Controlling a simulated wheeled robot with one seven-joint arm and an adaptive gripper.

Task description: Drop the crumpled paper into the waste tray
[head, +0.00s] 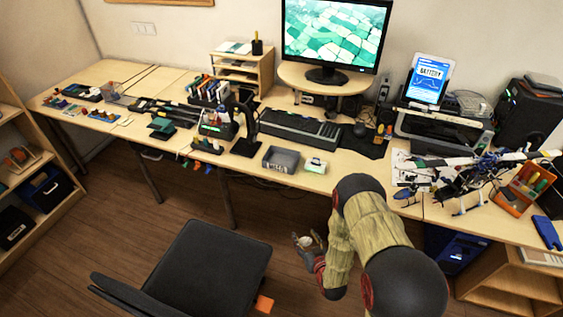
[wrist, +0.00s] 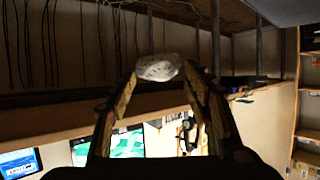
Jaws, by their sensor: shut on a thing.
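The crumpled paper (wrist: 159,67) is a small whitish ball between the fingertips of my gripper (wrist: 160,74) in the wrist view. The fingers are closed against its two sides. In the head view the paper (head: 305,241) shows small and pale in my gripper (head: 308,243), in front of the desk's front edge and lower in the picture. A grey open tray (head: 281,167), which looks like the waste tray, sits on the desk near its front edge, above and slightly left of my gripper in the picture. Its inside is dark and hard to read.
A black office chair (head: 208,270) stands left of my arm. On the desk, a small white-green device (head: 316,165) is right of the tray, a black stand (head: 245,130) left of it, and a keyboard (head: 300,129) behind.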

